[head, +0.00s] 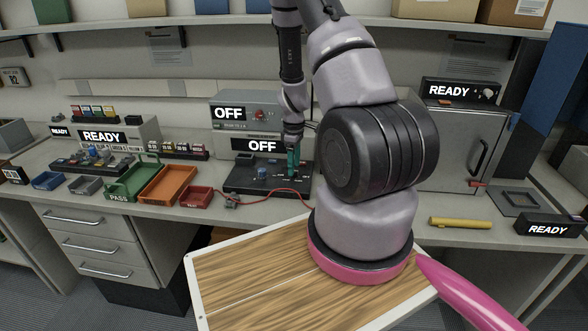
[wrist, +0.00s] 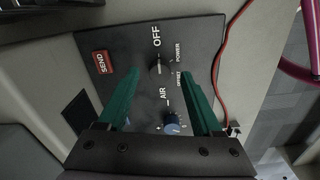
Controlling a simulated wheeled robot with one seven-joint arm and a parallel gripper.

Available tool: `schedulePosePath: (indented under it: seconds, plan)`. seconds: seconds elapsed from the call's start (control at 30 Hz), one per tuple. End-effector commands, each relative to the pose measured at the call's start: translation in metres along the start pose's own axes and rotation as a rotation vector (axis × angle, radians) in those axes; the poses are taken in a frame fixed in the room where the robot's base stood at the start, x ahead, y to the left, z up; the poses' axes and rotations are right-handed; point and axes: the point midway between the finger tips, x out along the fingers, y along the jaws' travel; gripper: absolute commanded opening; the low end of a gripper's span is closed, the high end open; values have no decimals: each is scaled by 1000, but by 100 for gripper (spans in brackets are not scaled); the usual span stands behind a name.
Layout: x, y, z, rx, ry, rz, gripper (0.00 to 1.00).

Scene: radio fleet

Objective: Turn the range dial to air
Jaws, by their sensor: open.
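The dark control panel (head: 240,187) lies on the bench below my gripper (head: 292,161). It also shows in the wrist view (wrist: 205,50). There, a blue knob (wrist: 172,128) sits low between my green fingers, close to my gripper's palm, with the word AIR just above it. A black knob (wrist: 160,69) sits further up, near OFF and POWER labels. My gripper (wrist: 161,76) is open, with one finger on each side of the knobs' column and nothing held. I cannot tell how far the fingertips are above the panel or exactly where the blue knob points.
A red SEND button (wrist: 102,62) is on the panel's left side. A red cable (head: 285,190) runs from the panel. Green (head: 118,190) and orange (head: 166,186) trays stand to the left. A yellow cylinder (head: 460,223) lies on the right of the bench.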

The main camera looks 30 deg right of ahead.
Motion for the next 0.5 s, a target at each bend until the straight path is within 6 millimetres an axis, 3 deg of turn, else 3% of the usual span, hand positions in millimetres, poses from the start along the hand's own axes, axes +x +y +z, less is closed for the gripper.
schedulePosePath:
  seconds: [0.2,0.47,0.5]
  plan:
    - [18,0,0,0,0,-1,67]
    - [20,0,0,0,1,0,67]
    - [20,0,0,0,1,0,63]
